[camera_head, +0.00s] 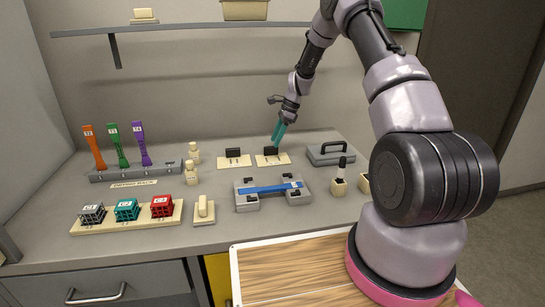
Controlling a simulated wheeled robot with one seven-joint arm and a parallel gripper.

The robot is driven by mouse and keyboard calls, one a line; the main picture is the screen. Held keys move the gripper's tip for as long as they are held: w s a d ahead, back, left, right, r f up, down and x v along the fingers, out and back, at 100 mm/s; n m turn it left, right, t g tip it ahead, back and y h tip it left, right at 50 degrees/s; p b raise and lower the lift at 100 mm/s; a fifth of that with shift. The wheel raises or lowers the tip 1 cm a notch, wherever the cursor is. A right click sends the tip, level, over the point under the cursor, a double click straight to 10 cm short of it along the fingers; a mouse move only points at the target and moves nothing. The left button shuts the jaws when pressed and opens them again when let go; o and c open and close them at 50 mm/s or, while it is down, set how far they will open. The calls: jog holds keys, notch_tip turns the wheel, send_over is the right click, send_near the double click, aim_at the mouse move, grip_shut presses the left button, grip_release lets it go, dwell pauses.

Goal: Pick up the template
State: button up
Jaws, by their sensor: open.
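No object in view is clearly marked as the template. A similar black block (233,153) on another cream plate lies to the left. A blue bar (270,188) lies across a grey fixture (247,202) in front of them. My gripper looks open, and no held object shows.
Orange (94,148), green (118,146) and purple (140,145) upright specimens stand in a rack at left. Lattice cubes (126,210) sit on a cream board in front. A grey handled case (330,154) and a black-topped holder (339,182) are at right. A shelf (190,26) runs above.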

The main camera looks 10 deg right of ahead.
aim_at(271, 147)
jog(key=x, duration=0.5)
jog(key=shift+w+a, duration=0.15)
grip_shut()
jog(key=shift+r, duration=0.1)
